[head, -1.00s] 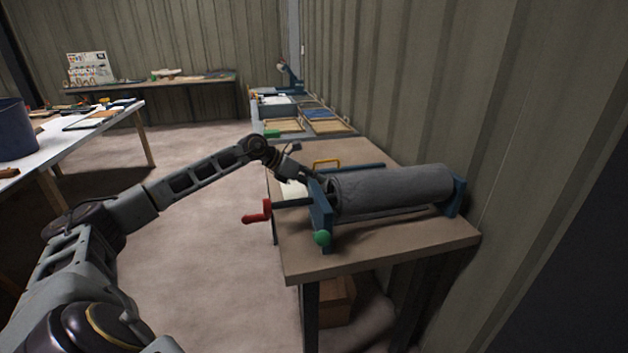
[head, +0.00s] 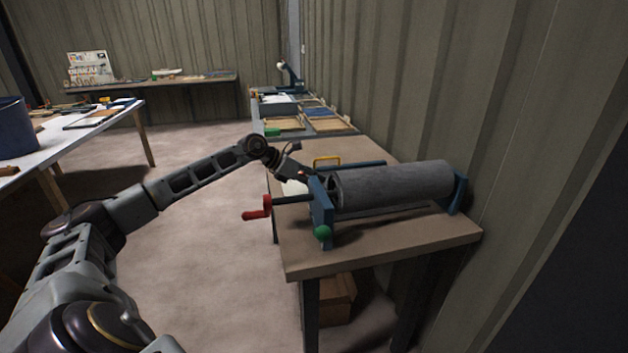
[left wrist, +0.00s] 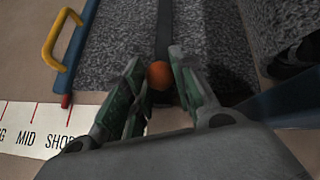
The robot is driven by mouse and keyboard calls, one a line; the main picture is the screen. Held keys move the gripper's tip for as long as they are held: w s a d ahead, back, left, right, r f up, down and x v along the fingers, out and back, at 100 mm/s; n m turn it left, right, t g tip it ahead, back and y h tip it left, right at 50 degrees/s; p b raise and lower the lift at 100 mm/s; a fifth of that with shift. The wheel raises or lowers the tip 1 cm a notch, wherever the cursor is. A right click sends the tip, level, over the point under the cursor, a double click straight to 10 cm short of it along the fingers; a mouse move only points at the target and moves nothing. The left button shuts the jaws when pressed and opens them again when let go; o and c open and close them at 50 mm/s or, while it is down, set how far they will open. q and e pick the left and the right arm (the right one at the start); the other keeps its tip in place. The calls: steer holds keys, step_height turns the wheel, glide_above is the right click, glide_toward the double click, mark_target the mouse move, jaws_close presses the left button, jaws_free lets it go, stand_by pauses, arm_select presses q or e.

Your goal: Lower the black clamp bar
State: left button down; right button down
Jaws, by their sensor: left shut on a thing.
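The black clamp bar (left wrist: 163,25) shows in the left wrist view as a dark strip over grey, rough-textured material. An orange ball knob (left wrist: 158,75) is at its near end. My left gripper (left wrist: 160,88) has its green-padded fingers on both sides of the knob and is shut on the bar's knob end. In the head view my left gripper (head: 304,178) is at the left end of the roller device, by its blue end frame (head: 321,214). The clamp bar cannot be made out there. My right gripper is not in view.
The device holds a large grey roll (head: 400,185). A red crank handle (head: 258,209) sticks out left, and a green knob (head: 322,232) sits low on the frame. A yellow handle (head: 326,161) stands behind. The bench front (head: 380,251) is bare. A corrugated wall is at right.

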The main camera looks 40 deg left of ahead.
arm_select(q)
steer(key=shift+s+f, duration=0.15)
steer(key=shift+f, duration=0.55)
steer(key=c, duration=1.1)
jaws_free()
steer(key=shift+c, duration=0.2)
steer(key=shift+s+a+r, duration=0.1)
steer(key=shift+a+r, duration=0.1)
steer(key=shift+r, duration=0.05)
steer(key=shift+s+a+r, duration=0.35)
steer(key=shift+s+r, duration=0.05)
steer(key=shift+r, duration=0.05)
steer(key=v, duration=1)
steer(key=shift+r, duration=0.25)
steer(key=shift+s, duration=0.1)
